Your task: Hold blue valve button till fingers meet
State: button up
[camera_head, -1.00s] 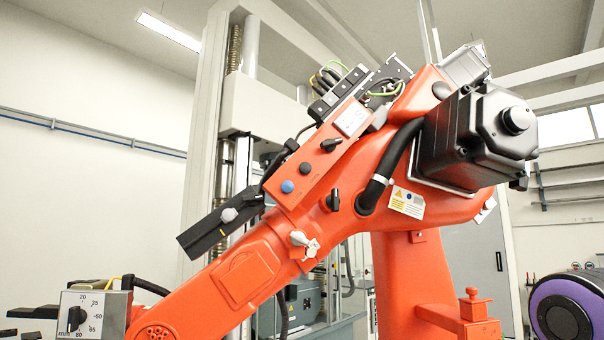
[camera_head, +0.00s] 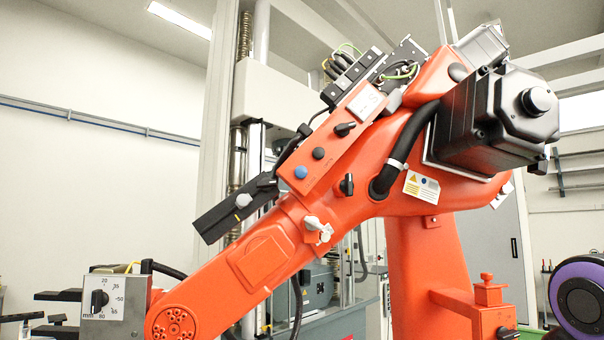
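The blue button (camera_head: 300,172) sits on the sloping orange panel of a large orange industrial arm (camera_head: 262,262). A dark round button (camera_head: 318,153) is just above it on the same panel, and a black knob (camera_head: 345,129) is higher up. No finger touches the blue button. At the lower left, a grey box (camera_head: 115,303) with a black dial marked in mm is at the orange arm's end. Dark flat pieces (camera_head: 60,295) jut left from near it, apart from each other; I cannot tell for certain that they are the fingers. My gripper is not in view.
A black bar with a grey knob (camera_head: 236,206) sticks out below the panel. A white knob (camera_head: 318,229) and a black knob (camera_head: 347,184) are on the orange arm. A tall testing frame (camera_head: 222,110) stands behind. A purple and black round part (camera_head: 583,290) is at the right edge.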

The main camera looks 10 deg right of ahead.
grip_shut()
dwell(1.2)
